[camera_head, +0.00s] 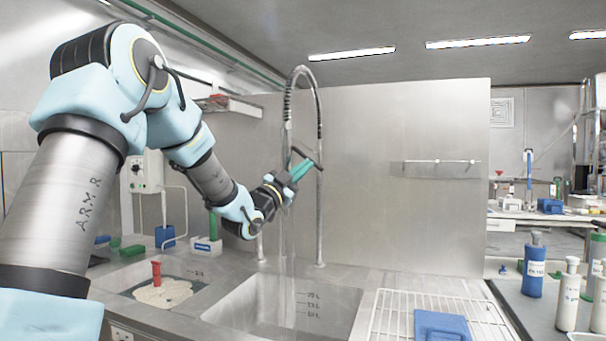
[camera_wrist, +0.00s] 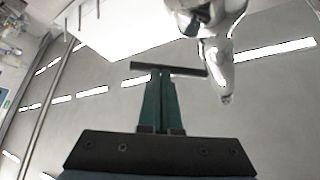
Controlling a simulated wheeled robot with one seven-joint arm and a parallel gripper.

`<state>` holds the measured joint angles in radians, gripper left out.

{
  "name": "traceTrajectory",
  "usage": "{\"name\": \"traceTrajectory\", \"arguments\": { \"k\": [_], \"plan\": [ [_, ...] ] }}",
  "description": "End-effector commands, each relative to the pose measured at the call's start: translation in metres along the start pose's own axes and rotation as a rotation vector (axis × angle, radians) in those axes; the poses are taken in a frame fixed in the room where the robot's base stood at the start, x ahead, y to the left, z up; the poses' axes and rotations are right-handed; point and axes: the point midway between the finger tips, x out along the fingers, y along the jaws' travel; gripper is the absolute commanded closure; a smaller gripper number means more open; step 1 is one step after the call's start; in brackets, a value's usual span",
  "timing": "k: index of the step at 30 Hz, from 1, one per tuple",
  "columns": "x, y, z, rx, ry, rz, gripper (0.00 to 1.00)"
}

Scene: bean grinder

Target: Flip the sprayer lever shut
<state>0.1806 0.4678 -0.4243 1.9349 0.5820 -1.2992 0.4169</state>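The chrome sprayer hangs from an arched, spring-wrapped hose (camera_head: 287,105) above the right sink basin (camera_head: 262,312). Faint pale streaks, like running water, fall below it into the basin. In the wrist view, the shiny sprayer head (camera_wrist: 215,50) points down, right of my fingers. My gripper (camera_head: 299,171) is beside the sprayer in the head view and covers part of it. In the wrist view, the green fingers of my gripper (camera_wrist: 160,82) are close together. A dark bar (camera_wrist: 190,71) crosses at their tips; I cannot tell whether it is the lever or part of my gripper.
A second basin at left holds a pale mat with a red object (camera_head: 156,273). A wire rack (camera_head: 390,320) with a blue item (camera_head: 441,326) lies right of the basin. Bottles (camera_head: 533,268) stand at far right. A steel panel (camera_head: 400,120) rises behind the sprayer.

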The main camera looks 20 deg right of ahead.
Motion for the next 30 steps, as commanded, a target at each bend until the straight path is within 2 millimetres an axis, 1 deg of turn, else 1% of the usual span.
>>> {"name": "traceTrajectory", "arguments": {
  "k": [5,12,21,30],
  "plan": [
    [0.001,0.006,-0.003,-0.066,0.005,-0.043,1.0],
    [0.007,0.009,-0.012,-0.218,0.005,-0.146,1.0],
    [0.017,0.005,-0.026,-0.396,0.004,-0.264,1.0],
    [0.022,0.001,-0.034,-0.493,0.002,-0.328,1.0]
  ]
}}
